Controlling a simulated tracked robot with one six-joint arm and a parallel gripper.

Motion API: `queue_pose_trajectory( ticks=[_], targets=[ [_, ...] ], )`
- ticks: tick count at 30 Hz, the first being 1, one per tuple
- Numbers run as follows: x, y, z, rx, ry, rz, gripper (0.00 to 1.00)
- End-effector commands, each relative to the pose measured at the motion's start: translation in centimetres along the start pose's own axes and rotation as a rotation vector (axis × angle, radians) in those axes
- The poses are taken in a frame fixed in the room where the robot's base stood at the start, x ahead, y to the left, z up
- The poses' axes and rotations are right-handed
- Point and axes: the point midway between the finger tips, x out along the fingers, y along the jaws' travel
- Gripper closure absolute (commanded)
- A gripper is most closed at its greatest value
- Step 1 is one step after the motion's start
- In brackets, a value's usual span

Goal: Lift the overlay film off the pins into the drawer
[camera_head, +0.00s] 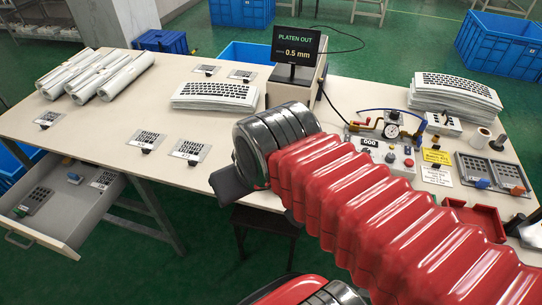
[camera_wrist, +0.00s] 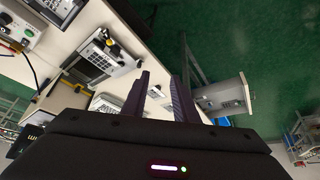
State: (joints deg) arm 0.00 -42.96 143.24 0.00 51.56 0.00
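Small overlay films with dark key grids lie on the table, including one left of centre (camera_head: 148,139) and one nearer my gripper (camera_head: 189,150). Each has a small black block at its edge; I cannot make out pins or which film sits on them. The drawer (camera_head: 88,222) is pulled out at the table's left end, with a keypad-like panel and a film inside. It also shows in the wrist view (camera_wrist: 222,95), right of my fingers. My gripper (camera_wrist: 160,98) is open, its two dark fingers apart with nothing visibly held. In the head view it is above the table's front edge, partly hidden by my arm.
A display reading "PLATEN OUT 0.5 mm" (camera_head: 296,46) stands at the back middle. White rolls (camera_head: 126,76), keypad film stacks (camera_head: 215,95) and a gauge with valves (camera_head: 391,131) occupy the table. Blue crates (camera_head: 500,42) stand on the green floor.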

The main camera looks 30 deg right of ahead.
Motion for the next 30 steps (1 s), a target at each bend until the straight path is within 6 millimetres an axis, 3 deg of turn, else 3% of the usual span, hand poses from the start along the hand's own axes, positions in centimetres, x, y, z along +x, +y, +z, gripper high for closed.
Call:
queue_pose_trajectory(
  ticks=[17,30],
  targets=[
    [0.1,0.5,-0.6,-0.022,-0.016,0.007,0.73],
    [2.8,6.0,-4.7,-0.251,-0.18,0.029,0.73]
  ],
)
